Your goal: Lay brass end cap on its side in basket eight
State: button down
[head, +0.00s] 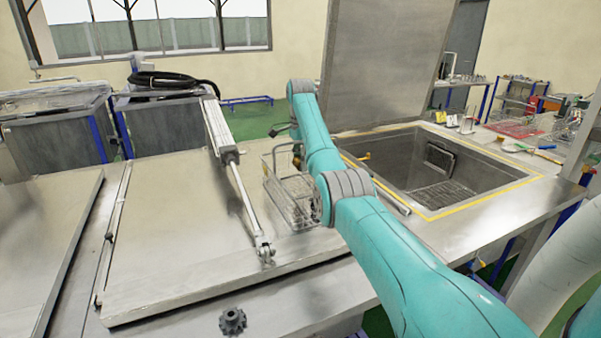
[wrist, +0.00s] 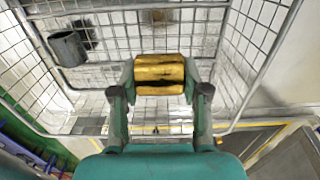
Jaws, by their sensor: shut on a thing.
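The brass end cap (wrist: 159,74) is a short, shiny golden cylinder between my fingertips in the wrist view, its length running across the picture. My gripper (wrist: 159,88) is shut on it, one finger at each end. Both are over the wire basket (wrist: 262,70), within its rim as seen from the wrist; I cannot tell whether the cap touches the mesh floor. In the head view the basket (head: 283,205) stands on the steel lid, partly behind my arm. My arm mostly hides the gripper and cap there. No basket number is readable.
A grey cylinder (wrist: 67,48) is in the basket's far left part. A pneumatic piston (head: 238,185) stands left of the basket. An open tank (head: 440,170) with a yellow border and raised lid (head: 385,65) is to the right. A dark gear (head: 232,320) lies at the front.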

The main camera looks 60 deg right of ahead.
aim_at(300, 158)
jog(key=shift+f, duration=1.95)
jog(key=shift+f, duration=0.65)
jog(key=c, duration=0.6)
grip_release()
jog(key=shift+r, duration=0.1)
notch_tip(300, 158, up, 8)
jog(key=shift+r, duration=0.25)
